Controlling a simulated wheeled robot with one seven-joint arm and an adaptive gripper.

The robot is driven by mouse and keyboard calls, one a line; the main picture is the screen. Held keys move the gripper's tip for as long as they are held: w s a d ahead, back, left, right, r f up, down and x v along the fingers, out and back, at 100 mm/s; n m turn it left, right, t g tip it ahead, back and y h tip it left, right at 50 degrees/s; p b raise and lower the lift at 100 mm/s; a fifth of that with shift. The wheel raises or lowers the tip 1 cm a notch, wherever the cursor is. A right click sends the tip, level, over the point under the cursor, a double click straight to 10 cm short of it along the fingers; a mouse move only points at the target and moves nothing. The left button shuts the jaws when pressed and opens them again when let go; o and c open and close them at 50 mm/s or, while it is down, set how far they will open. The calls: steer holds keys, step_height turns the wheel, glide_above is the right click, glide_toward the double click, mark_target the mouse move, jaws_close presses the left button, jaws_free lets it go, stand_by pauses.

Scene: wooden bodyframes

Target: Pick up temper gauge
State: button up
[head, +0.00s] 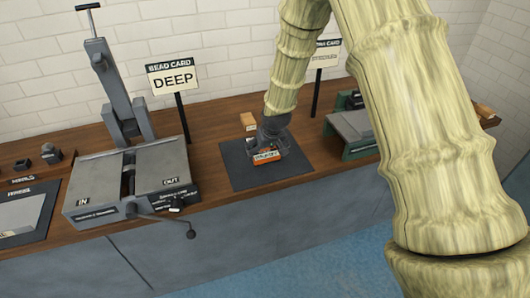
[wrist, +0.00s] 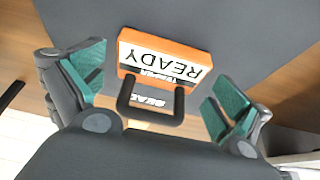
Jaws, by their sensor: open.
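The temper gauge looks to be the orange block (head: 267,156) with a white label, lying on a dark mat (head: 239,170) on the wooden counter. In the wrist view the orange block (wrist: 165,55) shows the word READY upside down and has a dark U-shaped handle (wrist: 150,112) on the near side. My gripper (wrist: 155,100) is open, with one teal-padded finger on each side of the block and handle. A gap shows between each finger and the block. In the head view my gripper (head: 272,132) is just above the block and partly hides it.
Left of the mat stands a grey machine (head: 130,180) marked IN and OUT, with a crank. Behind it is a sign reading DEEP (head: 172,77). A small wooden block (head: 248,121) sits behind the mat. A green-sided grey device (head: 350,130) stands to the right, partly behind my arm.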

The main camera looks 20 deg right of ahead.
steer(key=shift+x, duration=1)
steer(key=shift+r, duration=0.1)
steer(key=c, duration=0.9)
steer(key=shift+c, duration=0.2)
